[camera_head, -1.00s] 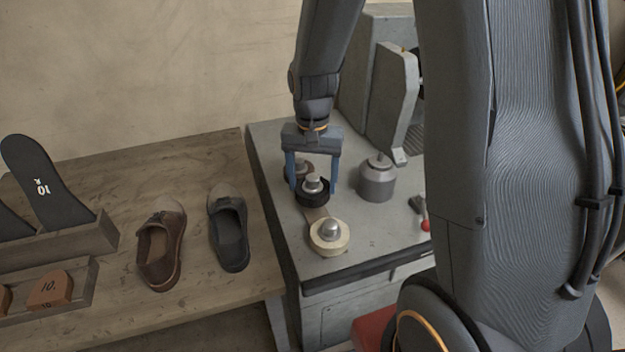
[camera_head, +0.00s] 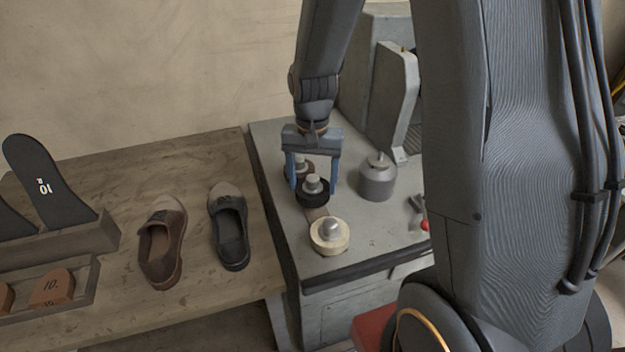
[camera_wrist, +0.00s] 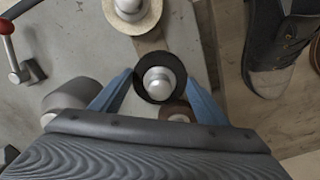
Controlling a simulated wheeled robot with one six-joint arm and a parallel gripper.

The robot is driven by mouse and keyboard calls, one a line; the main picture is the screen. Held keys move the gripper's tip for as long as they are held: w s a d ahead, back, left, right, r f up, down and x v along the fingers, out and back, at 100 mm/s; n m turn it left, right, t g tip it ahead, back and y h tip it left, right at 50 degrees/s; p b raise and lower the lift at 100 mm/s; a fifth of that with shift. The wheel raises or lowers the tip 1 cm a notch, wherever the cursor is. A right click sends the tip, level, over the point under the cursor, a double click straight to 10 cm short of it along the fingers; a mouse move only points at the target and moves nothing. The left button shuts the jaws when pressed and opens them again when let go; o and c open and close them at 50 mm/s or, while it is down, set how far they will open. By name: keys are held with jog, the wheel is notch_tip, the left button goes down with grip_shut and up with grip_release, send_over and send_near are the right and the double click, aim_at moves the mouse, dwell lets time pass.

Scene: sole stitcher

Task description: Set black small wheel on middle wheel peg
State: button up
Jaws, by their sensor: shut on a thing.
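The black small wheel (camera_head: 313,197) sits around the middle wheel peg (camera_head: 312,183), whose silver top sticks up through its centre. It also shows in the wrist view (camera_wrist: 146,88), ringed about the peg (camera_wrist: 160,82). My gripper (camera_head: 314,190) points down, with one blue finger on each side of the black wheel, shut on it. The wheel looks level and low on the strip that bears the pegs. Its underside is hidden, so I cannot tell if it rests fully down.
A cream wheel (camera_head: 329,243) sits on the near peg, and a brown wheel (camera_head: 291,171) on the far peg. A grey metal cylinder (camera_head: 377,180) and a red-knobbed lever (camera_head: 424,224) stand to the right. Two shoes lie on the wooden table (camera_head: 200,285) at left.

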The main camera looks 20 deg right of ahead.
jog(key=shift+f+b, duration=0.45)
jog(key=shift+f, duration=1)
dwell(0.4)
jog(key=o, duration=1.3)
jog(key=shift+r+b, duration=0.45)
jog(key=shift+r, duration=3.45)
jog(key=s+n, duration=0.2)
jog(key=s, duration=0.2)
jog(key=s+n, duration=0.1)
jog(key=s, duration=0.3)
jog(key=s+f+n, duration=0.1)
jog(key=s+n, duration=0.1)
jog(key=s, duration=0.3)
jog(key=shift+f+n+t, duration=0.1)
jog(key=shift+n+t, duration=0.2)
